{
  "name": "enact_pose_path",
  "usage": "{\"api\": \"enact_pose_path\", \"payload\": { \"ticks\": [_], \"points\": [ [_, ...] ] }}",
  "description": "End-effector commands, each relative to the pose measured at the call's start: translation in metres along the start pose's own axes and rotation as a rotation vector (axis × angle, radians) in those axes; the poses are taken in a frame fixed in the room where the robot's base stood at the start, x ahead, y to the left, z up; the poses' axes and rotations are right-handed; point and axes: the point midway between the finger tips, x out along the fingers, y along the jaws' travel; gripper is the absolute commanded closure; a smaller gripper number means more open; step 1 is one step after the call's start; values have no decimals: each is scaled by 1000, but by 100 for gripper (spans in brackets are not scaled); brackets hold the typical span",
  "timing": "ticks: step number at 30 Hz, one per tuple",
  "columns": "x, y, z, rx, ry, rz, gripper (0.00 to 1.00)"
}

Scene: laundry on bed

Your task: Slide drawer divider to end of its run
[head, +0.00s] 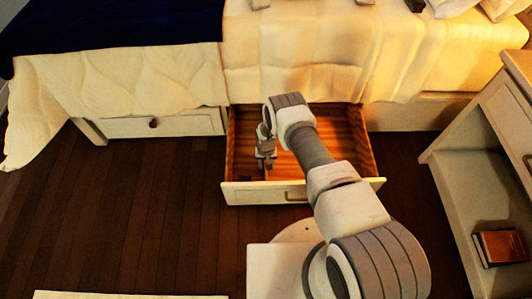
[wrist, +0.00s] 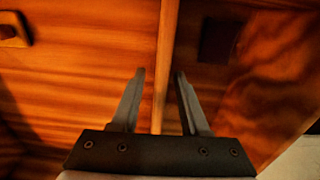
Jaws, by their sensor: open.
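The drawer (head: 235,150) under the bed stands pulled out, with a reddish-brown wood inside and a cream front. My gripper (head: 265,160) is down in the left part of the drawer. In the wrist view the divider (wrist: 167,50) is a thin upright wooden strip running between the two fingers of my gripper (wrist: 160,76). The fingers are open, one on each side of it, with a gap on both sides. In the head view my gripper and arm mostly hide the divider and part of the drawer floor.
The bed with cream bedding (head: 320,45) overhangs behind the drawer. A shut drawer (head: 160,127) is to the left. A pale shelf unit (head: 450,185) holding an orange-covered book (head: 503,246) stands at right. A dark square patch (wrist: 218,40) shows right of the divider. Dark floor at left is clear.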

Motion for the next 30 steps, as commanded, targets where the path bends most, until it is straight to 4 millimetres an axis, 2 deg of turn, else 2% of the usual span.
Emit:
{"api": "enact_pose_path", "payload": {
  "ticks": [1,15,21,30],
  "points": [
    [-17,0,-2,0,2,0,55],
    [-127,0,-1,0,3,-1,55],
    [-153,0,-1,0,2,-1,55],
    [-160,0,0,0,2,0,55]
  ]
}}
